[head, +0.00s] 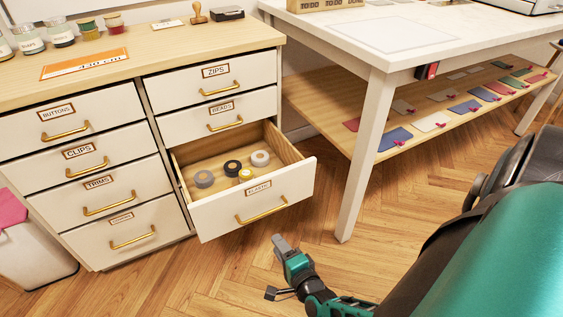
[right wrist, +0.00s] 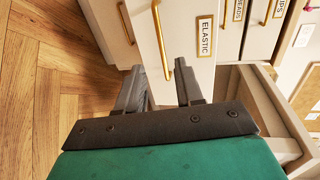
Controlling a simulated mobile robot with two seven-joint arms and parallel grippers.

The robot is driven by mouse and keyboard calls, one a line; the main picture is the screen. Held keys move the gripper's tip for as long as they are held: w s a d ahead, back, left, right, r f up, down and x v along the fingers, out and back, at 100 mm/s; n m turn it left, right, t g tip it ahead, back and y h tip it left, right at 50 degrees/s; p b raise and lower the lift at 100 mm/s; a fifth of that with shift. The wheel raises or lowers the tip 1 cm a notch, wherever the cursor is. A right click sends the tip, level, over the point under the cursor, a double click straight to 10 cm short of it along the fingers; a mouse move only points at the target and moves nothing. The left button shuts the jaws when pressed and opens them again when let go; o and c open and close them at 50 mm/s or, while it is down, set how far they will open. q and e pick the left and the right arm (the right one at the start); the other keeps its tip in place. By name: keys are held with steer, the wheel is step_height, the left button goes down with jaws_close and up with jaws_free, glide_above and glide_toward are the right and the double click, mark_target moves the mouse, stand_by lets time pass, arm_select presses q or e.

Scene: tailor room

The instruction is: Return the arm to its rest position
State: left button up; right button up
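My right gripper (head: 279,242) is in front of the pulled-out drawer labelled ELASTIC (head: 228,214), below its gold handle (head: 262,209) in the head view. In the right wrist view its two dark fingers (right wrist: 160,68) stand apart with nothing between them. The drawer's white front and gold handle show just beyond the fingertips. The gripper looks apart from the handle. My right arm comes in from the lower right of the head view. My left gripper is not in view.
The open drawer holds several small rolls (head: 232,167). The other cabinet drawers are closed. A white table (head: 376,95) with a wooden lower shelf (head: 325,121) stands to the right, its front leg (head: 360,165) near my arm. A bin (head: 35,245) stands at the left. The wooden floor in front is clear.

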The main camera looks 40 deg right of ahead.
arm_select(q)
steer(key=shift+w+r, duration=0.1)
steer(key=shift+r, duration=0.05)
arm_select(e)
steer(key=shift+a, duration=0.1)
steer(key=s+a+r+n+g+y, duration=0.1)
steer(key=a+r+n+y, duration=0.3)
steer(key=a+n, duration=0.35)
steer(key=s+a+r+n+g+y, duration=0.1)
steer(key=a+r+n+y, duration=0.25)
steer(key=a+n, duration=0.4)
arm_select(q)
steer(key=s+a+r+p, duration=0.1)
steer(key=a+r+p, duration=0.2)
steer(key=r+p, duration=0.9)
steer(key=p, duration=0.4)
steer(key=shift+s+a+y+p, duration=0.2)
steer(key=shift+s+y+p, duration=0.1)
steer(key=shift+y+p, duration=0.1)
arm_select(e)
steer(key=s+d+r+n+g+h, duration=0.1)
steer(key=r+n, duration=0.3)
steer(key=r, duration=0.5)
steer(key=s+d+r+n+g+h, duration=0.1)
steer(key=s+r+n, duration=0.3)
steer(key=r, duration=0.5)
steer(key=shift+s+d, duration=0.25)
steer(key=shift+d, duration=0.15)
